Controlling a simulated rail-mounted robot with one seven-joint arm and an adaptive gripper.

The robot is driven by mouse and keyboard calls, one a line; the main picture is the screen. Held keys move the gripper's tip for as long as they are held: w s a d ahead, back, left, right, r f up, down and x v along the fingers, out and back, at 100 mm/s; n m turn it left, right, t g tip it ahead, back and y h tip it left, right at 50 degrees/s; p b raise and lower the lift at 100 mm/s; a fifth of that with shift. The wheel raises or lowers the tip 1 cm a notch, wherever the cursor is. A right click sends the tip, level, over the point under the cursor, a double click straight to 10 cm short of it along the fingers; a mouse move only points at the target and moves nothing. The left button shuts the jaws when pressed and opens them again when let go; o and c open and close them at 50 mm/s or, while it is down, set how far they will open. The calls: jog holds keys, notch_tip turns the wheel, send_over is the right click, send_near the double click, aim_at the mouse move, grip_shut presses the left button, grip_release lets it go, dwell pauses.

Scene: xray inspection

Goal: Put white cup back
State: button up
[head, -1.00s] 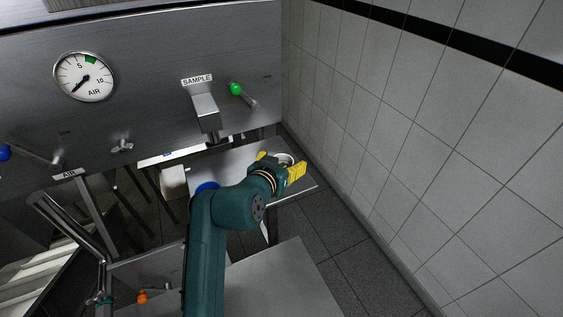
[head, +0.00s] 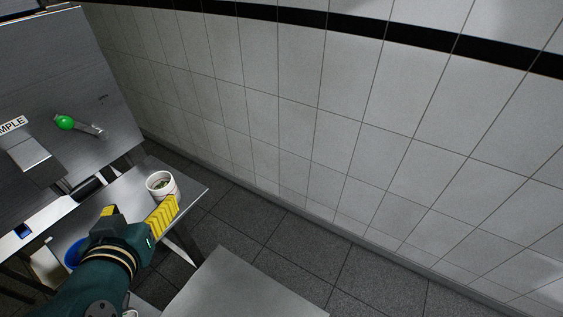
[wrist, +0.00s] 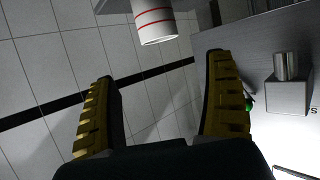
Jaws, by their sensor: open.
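The white cup (head: 161,188) stands upright on the narrow steel shelf near its right end, with something greenish inside. In the wrist view the cup (wrist: 155,24) appears upside down, with red stripes, just beyond the fingertips. My gripper (head: 137,210) is open, its yellow fingers spread on the near side of the cup. In the wrist view the space between the fingers of my gripper (wrist: 160,68) is empty. The cup looks apart from the fingers, though the right finger partly overlaps its base in the head view.
The steel shelf (head: 190,190) ends close to the tiled wall (head: 330,130). A blue round object (head: 72,256) is partly behind my arm. The green-knobbed lever (head: 66,123) and the sample spout (head: 27,150) are on the panel at left. A steel surface (head: 245,290) lies in front.

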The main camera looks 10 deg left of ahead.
jog(key=w+d+r+m+t+h, duration=0.1)
jog(key=w+d+r+t, duration=0.15)
jog(key=d, duration=0.45)
jog(key=w+d+r+m+t, duration=0.15)
jog(key=d+r, duration=0.25)
jog(key=d, duration=0.4)
jog(key=s+d+r+t+h, duration=0.1)
jog(key=s+d+r+t, duration=0.1)
jog(key=d, duration=0.5)
jog(key=s+d+r+m+t+h, duration=0.1)
jog(key=s+d+r+t+h, duration=0.1)
jog(key=d+r, duration=0.3)
jog(key=s+d+r+m+t+h, duration=0.1)
jog(key=d+r, duration=0.3)
jog(key=d, duration=0.5)
jog(key=shift+s+d+r+t+h, duration=0.25)
jog(key=shift+s+t+h, duration=0.2)
jog(key=shift+s, duration=0.35)
jog(key=shift+m, duration=0.25)
notch_tip(320, 180, up, 7)
jog(key=p, duration=0.7)
jog(key=shift+r, duration=0.1)
